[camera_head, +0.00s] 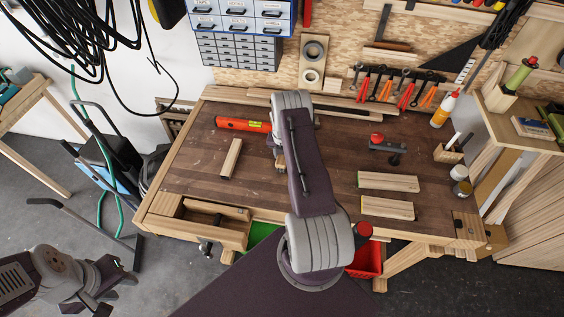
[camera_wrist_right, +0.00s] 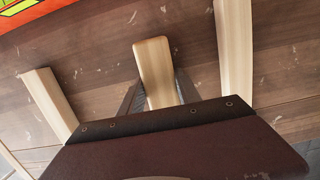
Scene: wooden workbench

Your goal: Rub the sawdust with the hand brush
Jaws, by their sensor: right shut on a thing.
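My right gripper (camera_wrist_right: 157,95) is shut on a pale wooden piece, which looks like the handle of the hand brush (camera_wrist_right: 154,65), in the wrist view. The brush's bristles are hidden. In the head view my right arm reaches over the middle of the bench and covers most of this gripper and the brush. Pale flecks and scratches mark the dark bench top (camera_head: 195,165); I cannot tell whether any are sawdust. My left gripper (camera_head: 118,285) is low at the left, away from the bench; its jaw opening is unclear.
A red level (camera_head: 243,124) and a wooden block (camera_head: 231,158) lie left of my right arm. Two wooden boards (camera_head: 388,181) (camera_head: 386,208) and a red-knobbed clamp (camera_head: 387,147) are to the right. A bottle (camera_head: 444,109) stands at the back right. The left bench top is mostly clear.

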